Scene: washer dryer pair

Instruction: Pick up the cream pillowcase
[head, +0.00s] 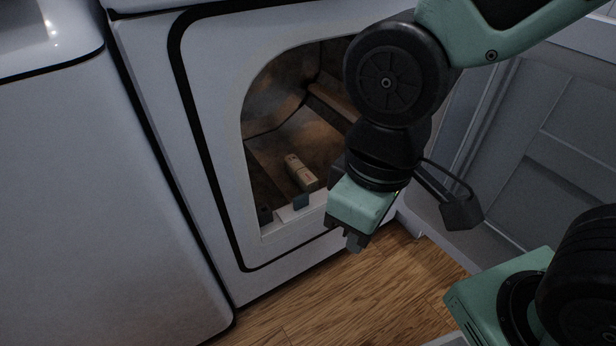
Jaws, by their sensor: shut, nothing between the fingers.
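A small cream-tan bundle (300,172), which looks like the cream pillowcase, lies inside the open dryer drum near the front of the opening. My gripper (354,243) points down in front of the machine, to the right of and below the bundle in the picture. The gripper is shut and empty, apart from the bundle. My wrist and arm hide the right part of the drum opening.
The white machine's front (215,120) surrounds the opening. Another white machine (85,190) stands left. A grey panelled surface (545,150) is at right. Some wooden floor (330,295) is clear.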

